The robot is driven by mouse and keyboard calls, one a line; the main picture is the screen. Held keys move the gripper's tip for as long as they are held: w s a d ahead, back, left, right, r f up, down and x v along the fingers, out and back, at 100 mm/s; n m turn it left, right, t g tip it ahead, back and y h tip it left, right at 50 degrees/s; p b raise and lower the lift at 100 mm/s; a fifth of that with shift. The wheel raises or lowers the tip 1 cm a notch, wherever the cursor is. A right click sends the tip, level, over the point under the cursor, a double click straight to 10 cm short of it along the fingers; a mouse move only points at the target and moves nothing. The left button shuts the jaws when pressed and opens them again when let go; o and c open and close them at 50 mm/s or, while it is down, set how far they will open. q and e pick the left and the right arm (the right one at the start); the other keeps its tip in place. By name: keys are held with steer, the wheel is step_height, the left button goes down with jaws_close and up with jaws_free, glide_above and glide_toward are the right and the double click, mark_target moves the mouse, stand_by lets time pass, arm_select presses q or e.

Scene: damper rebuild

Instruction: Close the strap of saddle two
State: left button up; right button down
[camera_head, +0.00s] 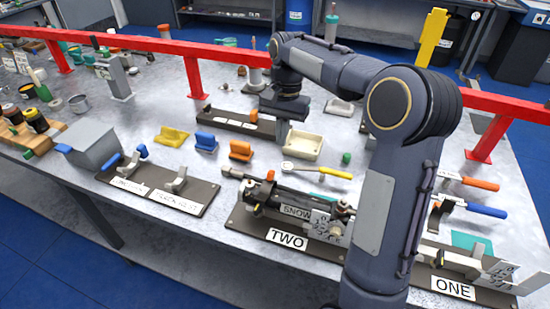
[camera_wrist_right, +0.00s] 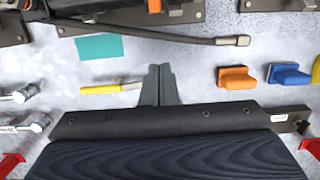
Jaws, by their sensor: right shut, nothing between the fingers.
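Saddle two is a dark base plate with a white TWO label (camera_head: 288,239), right of the table's middle in the head view. A dark damper (camera_head: 290,198) lies along it, with a red-orange piece (camera_head: 270,175) near its far end. I cannot clearly tell the strap's position, as my right arm covers part of this area. My right gripper (camera_head: 282,141) is shut and empty, pointing down behind saddle two near a cream tray. In the right wrist view its fingertips (camera_wrist_right: 161,68) are together, apart from the fixture at the top edge. My left gripper is not in view.
Saddle ONE (camera_head: 453,287) is at right. A red rail (camera_head: 195,50) crosses the table's back.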

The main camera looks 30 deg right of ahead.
mark_target(268, 184)
steer(key=s+a+f, duration=0.3)
steer(key=f, duration=0.1)
steer(key=shift+a+f+p, duration=0.3)
steer(key=shift+f+p, duration=0.1)
steer(key=shift+s, duration=0.1)
steer(key=shift+s+a+r+t+h+b, duration=0.1)
steer(key=shift+s+a+t+h+b, duration=0.1)
steer(key=shift+t+h+b, duration=0.15)
